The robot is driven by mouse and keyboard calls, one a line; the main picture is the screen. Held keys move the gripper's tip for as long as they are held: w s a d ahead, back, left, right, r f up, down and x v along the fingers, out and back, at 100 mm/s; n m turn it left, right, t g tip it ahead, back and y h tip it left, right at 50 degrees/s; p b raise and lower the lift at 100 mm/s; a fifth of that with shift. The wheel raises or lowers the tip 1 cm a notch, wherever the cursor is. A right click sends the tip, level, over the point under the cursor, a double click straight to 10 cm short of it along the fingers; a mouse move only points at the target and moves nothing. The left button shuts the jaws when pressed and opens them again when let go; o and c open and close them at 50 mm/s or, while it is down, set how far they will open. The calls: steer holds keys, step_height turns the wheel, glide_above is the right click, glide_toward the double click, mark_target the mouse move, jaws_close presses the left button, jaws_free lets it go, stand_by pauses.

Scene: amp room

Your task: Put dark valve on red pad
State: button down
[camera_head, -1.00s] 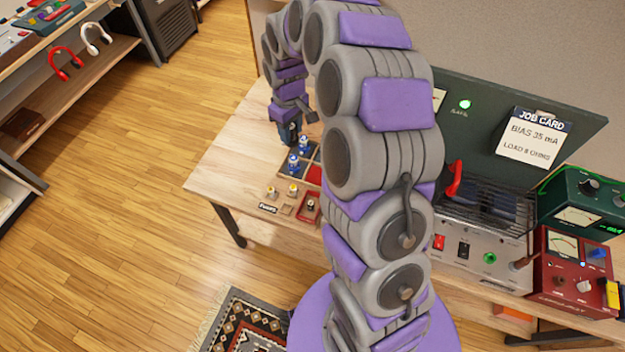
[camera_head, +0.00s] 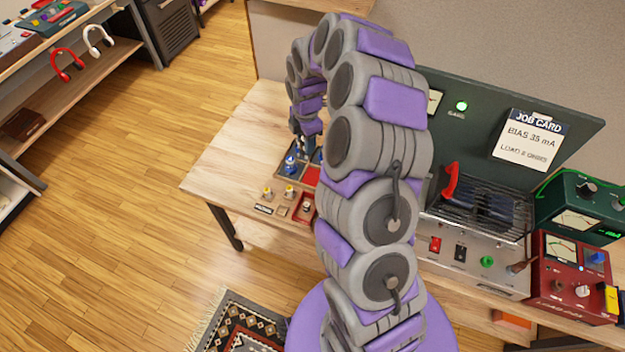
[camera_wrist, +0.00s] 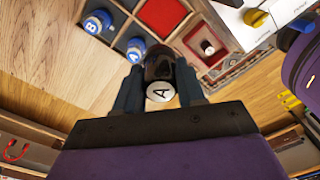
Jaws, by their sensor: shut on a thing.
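In the wrist view my gripper (camera_wrist: 160,88) is shut on the dark valve (camera_wrist: 159,68), whose pale end marked A faces the camera. The valve is held over the near side of a divided tray (camera_wrist: 118,45). The red pad (camera_wrist: 164,14) lies in a tray compartment, ahead of the held valve and apart from it in this view. In the head view the red pad (camera_head: 312,175) shows at the tray's near right. My gripper (camera_head: 306,146) is above the tray there; the held valve is hard to make out.
Blue valves (camera_wrist: 97,22) marked B and A (camera_wrist: 136,48) stand in other compartments. A small red tray (camera_wrist: 210,45) holds another valve. The amplifier (camera_head: 480,250) is to the right; bare wood (camera_head: 225,170) lies left.

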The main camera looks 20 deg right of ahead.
steer(key=d+f+n+b, duration=0.1)
steer(key=f, duration=0.4)
steer(key=d+f+n+b, duration=0.1)
steer(key=f, duration=0.4)
steer(key=d+f+n+b, duration=0.1)
steer(key=f+n, duration=0.1)
steer(key=f, duration=0.2)
steer(key=shift+s+d+f, duration=0.15)
steer(key=shift+f, duration=0.25)
steer(key=shift+a+r, duration=0.1)
steer(key=shift+a, duration=0.25)
steer(key=c, duration=1)
jaws_free()
steer(key=shift+d, duration=0.1)
steer(key=shift+c, duration=0.2)
steer(key=o, duration=0.4)
steer(key=shift+d, duration=0.25)
steer(key=shift+c, duration=0.2)
steer(key=shift+a, duration=0.15)
